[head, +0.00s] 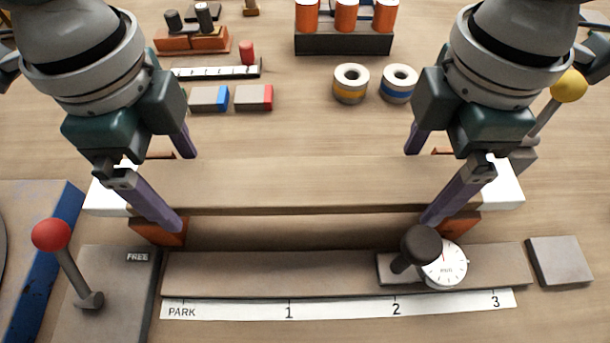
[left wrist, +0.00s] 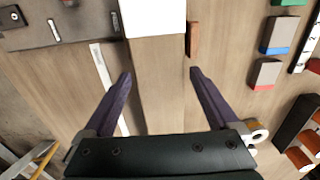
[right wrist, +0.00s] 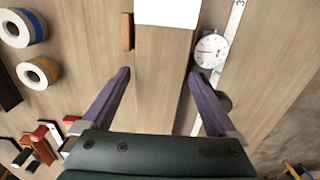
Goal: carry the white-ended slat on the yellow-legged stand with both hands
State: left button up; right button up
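The long wooden slat (head: 310,182) with white ends lies across the picture, its white ends also showing in the left wrist view (left wrist: 155,17) and right wrist view (right wrist: 168,12). Orange-brown blocks (head: 158,232) show under its edges near both ends; I see no clearly yellow legs there. My left gripper (head: 182,192) straddles the slat near its left end, one finger at each long edge. My right gripper (head: 425,188) straddles it likewise near the right end. Both look open, with narrow gaps beside the slat in the wrist views. The far fingertips are partly hidden.
In front lies a rail with a black knob (head: 420,245), a dial (head: 443,263) and a numbered strip (head: 340,306). A red-balled lever (head: 52,235) stands left, a yellow-balled one (head: 569,85) right. Behind are blocks, spools (head: 350,83) and a rack of orange cylinders (head: 343,42).

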pick_arm(q)
grip_shut()
pick_arm(e)
grip_shut()
